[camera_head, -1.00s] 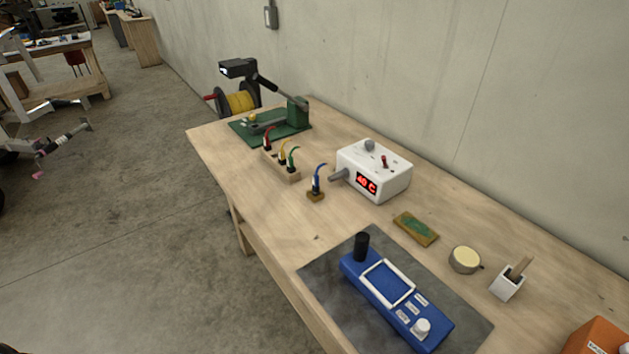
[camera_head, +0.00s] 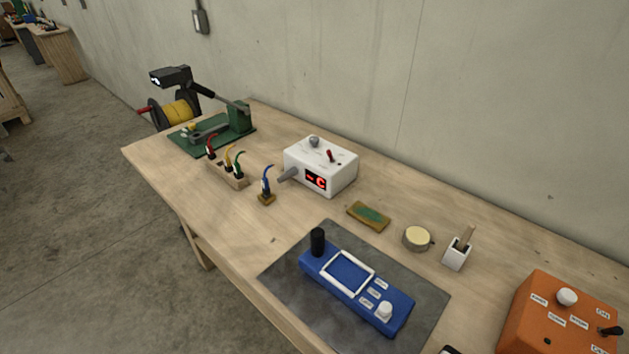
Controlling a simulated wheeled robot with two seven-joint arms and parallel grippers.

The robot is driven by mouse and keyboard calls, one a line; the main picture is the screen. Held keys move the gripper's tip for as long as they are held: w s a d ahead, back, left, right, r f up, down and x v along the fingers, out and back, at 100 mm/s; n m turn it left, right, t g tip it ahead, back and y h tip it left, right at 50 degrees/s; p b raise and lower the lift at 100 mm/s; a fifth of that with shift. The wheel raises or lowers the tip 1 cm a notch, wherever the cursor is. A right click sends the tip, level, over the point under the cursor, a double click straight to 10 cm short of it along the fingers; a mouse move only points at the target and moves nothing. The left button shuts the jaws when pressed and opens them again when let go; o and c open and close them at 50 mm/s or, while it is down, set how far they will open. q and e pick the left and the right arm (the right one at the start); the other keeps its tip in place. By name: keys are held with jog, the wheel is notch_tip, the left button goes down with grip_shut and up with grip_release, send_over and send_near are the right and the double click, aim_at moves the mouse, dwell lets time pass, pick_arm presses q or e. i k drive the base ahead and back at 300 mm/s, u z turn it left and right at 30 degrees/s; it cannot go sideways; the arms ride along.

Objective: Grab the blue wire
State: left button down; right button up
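Neither of my grippers shows in the head view.
The workbench (camera_head: 175,175) runs along a concrete wall. A blue device (camera_head: 357,284) lies on a dark mat (camera_head: 430,300) in front. A green board, a round tin (camera_head: 417,238), a white holder (camera_head: 457,254) and an orange box (camera_head: 560,315) stand to the right. A yellow spool (camera_head: 174,112) is behind.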

aim_at(266, 194)
jog(key=z, duration=0.35)
jog(key=k, duration=0.65)
jog(key=z, duration=0.5)
